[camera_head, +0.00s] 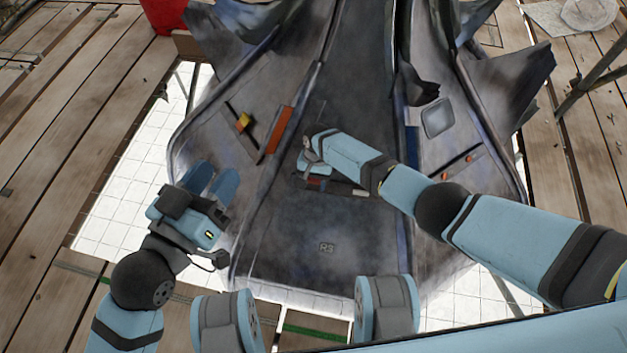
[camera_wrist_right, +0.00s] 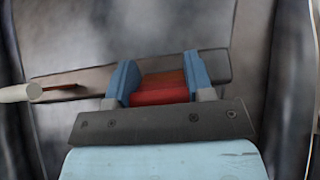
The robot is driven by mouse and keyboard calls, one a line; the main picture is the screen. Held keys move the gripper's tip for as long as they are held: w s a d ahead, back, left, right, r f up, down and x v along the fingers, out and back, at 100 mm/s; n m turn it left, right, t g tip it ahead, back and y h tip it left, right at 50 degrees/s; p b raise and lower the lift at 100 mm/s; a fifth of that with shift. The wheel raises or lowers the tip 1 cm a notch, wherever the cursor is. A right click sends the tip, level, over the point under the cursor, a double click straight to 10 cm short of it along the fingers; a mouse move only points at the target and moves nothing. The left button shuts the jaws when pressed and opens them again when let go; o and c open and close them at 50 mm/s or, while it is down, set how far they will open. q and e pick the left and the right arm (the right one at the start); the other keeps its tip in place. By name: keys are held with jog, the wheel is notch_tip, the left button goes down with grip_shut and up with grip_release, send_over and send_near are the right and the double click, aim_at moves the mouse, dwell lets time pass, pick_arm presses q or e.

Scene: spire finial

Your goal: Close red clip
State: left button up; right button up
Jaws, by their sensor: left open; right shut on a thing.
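The red clip (camera_wrist_right: 160,90) shows in the right wrist view, set on a long grey-brown plate (camera_wrist_right: 80,78) across a dark panel. My right gripper (camera_wrist_right: 160,80) is shut on it, one blue finger on each side. In the head view my right gripper (camera_head: 314,165) is at the middle panel, and its arm and wrist hide most of the clip. My left gripper (camera_head: 210,182) is open and empty over the left part of the spire.
The dark grey spire (camera_head: 330,247) fills the middle. Small red pieces (camera_head: 445,175) sit on the right panel. Wooden planks (camera_head: 80,100) surround it. A pale-ended rod (camera_wrist_right: 20,93) lies left of the clip.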

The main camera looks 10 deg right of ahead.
jog(key=g+b, duration=0.2)
jog(key=shift+w+f+y+b, duration=0.2)
jog(key=shift+w+y+b, duration=0.1)
jog(key=shift+b, duration=0.05)
jog(key=shift+w+d+r+g+b, duration=0.2)
jog(key=shift+g+b, duration=0.4)
jog(key=shift+b, duration=0.3)
pick_arm(q)
jog(key=f, duration=0.1)
jog(key=w+f+m, duration=0.1)
jog(key=f+m, duration=0.1)
jog(key=shift+w+a, duration=0.2)
jog(key=shift+a, duration=0.15)
pick_arm(e)
jog(key=shift+y, duration=0.3)
jog(key=shift+r+g, duration=0.1)
jog(key=shift+g, duration=0.2)
jog(key=o, duration=0.9)
jog(key=shift+w, duration=0.1)
